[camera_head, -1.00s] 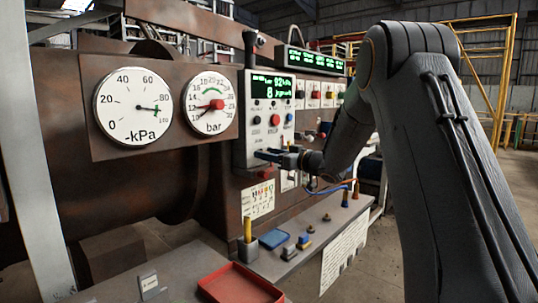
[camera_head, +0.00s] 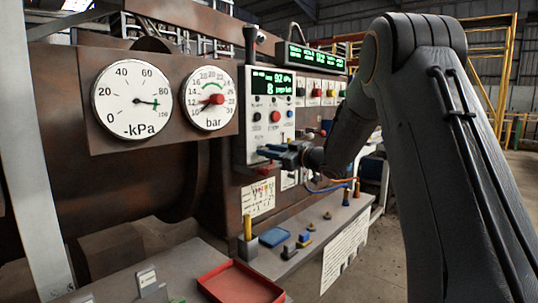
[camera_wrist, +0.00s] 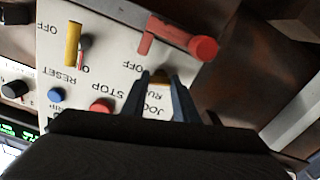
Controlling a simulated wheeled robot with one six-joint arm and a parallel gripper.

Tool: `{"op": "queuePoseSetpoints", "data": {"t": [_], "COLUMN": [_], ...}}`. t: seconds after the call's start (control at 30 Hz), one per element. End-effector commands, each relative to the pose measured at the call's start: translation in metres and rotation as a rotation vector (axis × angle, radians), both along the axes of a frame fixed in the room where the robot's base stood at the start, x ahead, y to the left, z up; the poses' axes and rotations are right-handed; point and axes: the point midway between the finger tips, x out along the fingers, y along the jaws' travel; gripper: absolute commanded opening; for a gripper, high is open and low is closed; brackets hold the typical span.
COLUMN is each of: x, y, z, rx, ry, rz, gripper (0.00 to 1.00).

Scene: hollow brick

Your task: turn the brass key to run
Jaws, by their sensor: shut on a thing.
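My gripper (camera_wrist: 162,85) is shut on the brass key, at the face of the white control panel (camera_wrist: 115,50). Only a small brass-coloured part of the key (camera_wrist: 161,81) shows between the fingertips. The panel's lettering is upside down in the wrist view; "OFF", "RUN" and "JOG" show around the fingers. They partly cover it, and I cannot tell which mark the key points to. In the head view my gripper (camera_head: 272,153) is at the panel's lower edge (camera_head: 253,135), and the key is hidden there.
A red-handled lever (camera_wrist: 180,36) sits close beside my fingers. A yellow handle (camera_wrist: 73,44), a blue button (camera_wrist: 56,95) and a red button (camera_wrist: 102,105) are on the same panel.

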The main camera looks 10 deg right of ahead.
Motion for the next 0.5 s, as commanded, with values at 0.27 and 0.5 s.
{"op": "queuePoseSetpoints", "data": {"t": [0.27, 0.5], "x": [0.0009, 0.0010], "y": [-0.0009, -0.0010], "z": [-0.0019, -0.0021], "rx": [-0.212, -0.398], "ry": [-0.155, -0.290], "rz": [-0.002, -0.002], "gripper": [0.04, 0.04]}}
